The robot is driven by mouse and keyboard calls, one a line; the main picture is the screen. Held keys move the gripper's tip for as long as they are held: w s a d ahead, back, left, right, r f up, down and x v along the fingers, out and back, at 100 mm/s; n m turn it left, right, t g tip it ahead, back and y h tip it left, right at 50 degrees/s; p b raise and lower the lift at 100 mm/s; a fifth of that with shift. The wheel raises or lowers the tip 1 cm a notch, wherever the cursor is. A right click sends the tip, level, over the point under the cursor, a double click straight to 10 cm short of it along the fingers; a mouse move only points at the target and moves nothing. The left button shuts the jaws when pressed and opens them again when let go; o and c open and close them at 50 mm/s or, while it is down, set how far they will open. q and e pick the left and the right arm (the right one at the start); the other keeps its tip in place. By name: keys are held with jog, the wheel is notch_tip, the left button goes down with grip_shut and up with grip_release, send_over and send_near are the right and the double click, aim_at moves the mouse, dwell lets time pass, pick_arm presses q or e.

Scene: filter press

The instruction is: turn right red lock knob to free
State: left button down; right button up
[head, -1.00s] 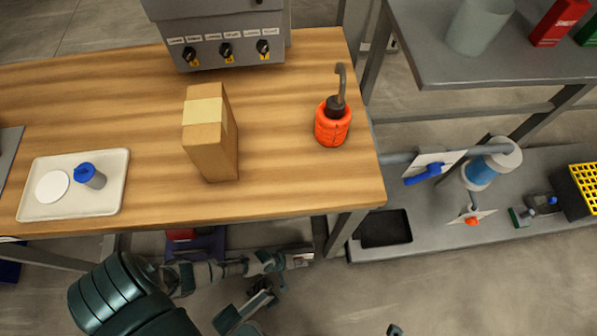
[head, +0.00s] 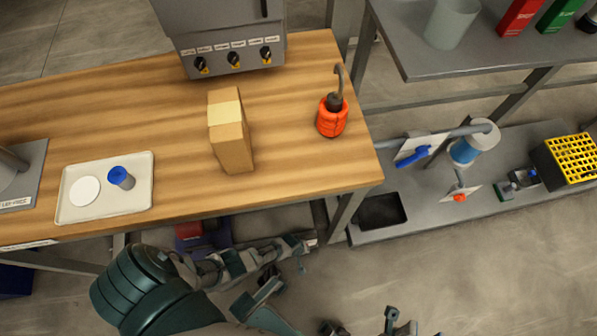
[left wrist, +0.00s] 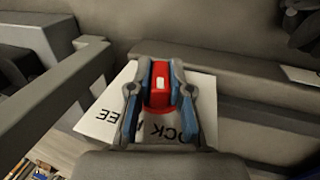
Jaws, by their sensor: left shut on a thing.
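My left gripper is shut on a red knob (left wrist: 161,86) in the left wrist view, one finger pad on each side (left wrist: 161,92). A white mark shows on the knob's top face. Behind it is a white plate (left wrist: 101,122) with upside-down black lettering; "OCK" shows at the lower right and "EE" at the left, the rest hidden by the fingers. In the head view my left gripper (head: 309,241) is below the table's front edge, by the table leg; the knob is not clear there. Dark parts at the bottom edge look like my right gripper (head: 365,325), mostly cut off.
The wooden table (head: 300,160) holds a carton (head: 230,135), an orange-red container (head: 332,116) and a tray (head: 75,210). At the right, a low grey bench (head: 425,215) bears a blue-handled valve (head: 413,156) and an orange-red knob (head: 460,198). Grey bars flank the plate in the wrist view.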

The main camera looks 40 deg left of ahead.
pick_arm(q)
jog(key=shift+d+f+g+y, duration=0.1)
jog(key=shift+d+g+y, duration=0.05)
jog(key=shift+g+y, duration=0.55)
jog(key=shift+s+g+b, duration=0.1)
jog(key=shift+g+b, duration=0.3)
jog(key=shift+g, duration=0.1)
jog(key=shift+y, duration=0.4)
jog(key=c, duration=1.1)
grip_release()
jog(key=shift+w, duration=0.2)
jog(key=shift+r, duration=0.6)
notch_tip(320, 180, up, 11)
jog(key=shift+f, duration=0.15)
